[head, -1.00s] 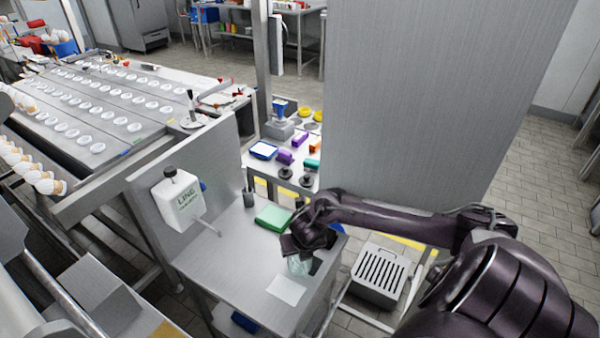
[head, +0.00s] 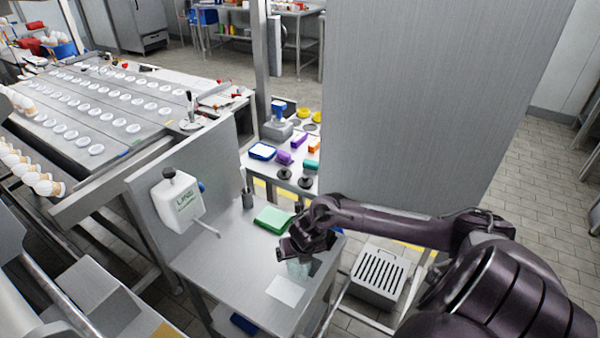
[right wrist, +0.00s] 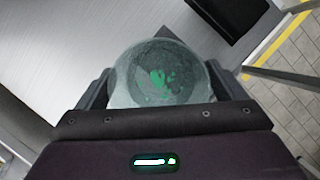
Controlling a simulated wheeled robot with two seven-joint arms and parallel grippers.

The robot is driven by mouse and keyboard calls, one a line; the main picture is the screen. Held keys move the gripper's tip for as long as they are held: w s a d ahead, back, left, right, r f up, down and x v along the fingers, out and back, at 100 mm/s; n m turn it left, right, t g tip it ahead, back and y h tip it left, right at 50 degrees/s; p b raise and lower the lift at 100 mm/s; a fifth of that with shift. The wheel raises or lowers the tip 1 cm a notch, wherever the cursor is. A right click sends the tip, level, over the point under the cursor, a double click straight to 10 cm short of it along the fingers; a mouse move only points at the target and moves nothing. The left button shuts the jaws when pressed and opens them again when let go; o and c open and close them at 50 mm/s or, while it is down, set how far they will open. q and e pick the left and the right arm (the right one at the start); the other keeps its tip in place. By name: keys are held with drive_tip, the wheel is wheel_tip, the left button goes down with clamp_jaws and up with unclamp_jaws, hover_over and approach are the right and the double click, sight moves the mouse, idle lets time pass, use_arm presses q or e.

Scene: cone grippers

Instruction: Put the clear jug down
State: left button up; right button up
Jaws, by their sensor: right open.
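The clear jug (head: 299,268) stands at the right part of the steel table (head: 225,262), just beneath my right gripper (head: 290,252). In the right wrist view the jug (right wrist: 160,75) shows as a round, see-through vessel with green patches, between the two dark fingers of my right gripper (right wrist: 170,88). The fingers are open on either side of it; whether either one touches it I cannot tell. The jug's lower part is mostly hidden in the wrist view. My left gripper is not in view.
A white sheet (head: 285,290) lies in front of the jug, and a green block (head: 273,219) lies behind it. A white dispenser (head: 178,200) hangs on the left panel. The table's right edge is close to the jug. A slotted grey box (head: 380,277) stands to the right.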

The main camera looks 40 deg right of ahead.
drive_tip(key=v, duration=1.2)
drive_tip(key=shift+r, duration=0.15)
drive_tip(key=shift+s, duration=0.15)
